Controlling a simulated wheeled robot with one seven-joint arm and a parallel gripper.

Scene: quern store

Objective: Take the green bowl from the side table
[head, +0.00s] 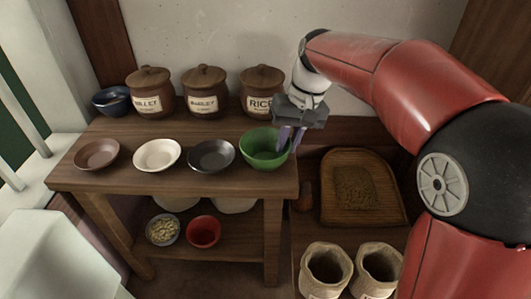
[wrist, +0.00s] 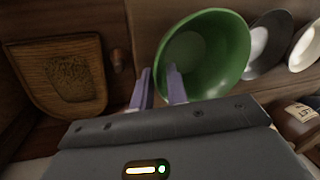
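The green bowl (head: 264,148) stands upright at the right end of the side table (head: 200,185), beside a dark grey bowl. It looks empty. My gripper (head: 290,141) points down at the bowl's right rim, with a gap between its two fingers. In the wrist view the green bowl (wrist: 205,55) fills the upper middle. One finger of my gripper (wrist: 160,87) is over the inside of the bowl and the other is just outside the rim. I cannot tell whether either finger touches the bowl.
Dark grey (head: 211,156), white (head: 157,154) and brown (head: 97,153) bowls stand left of the green one. Labelled jars (head: 204,92) and a blue bowl (head: 112,101) line the back. A wooden tray of grain (head: 330,205) and open sacks (head: 326,268) are lower right.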

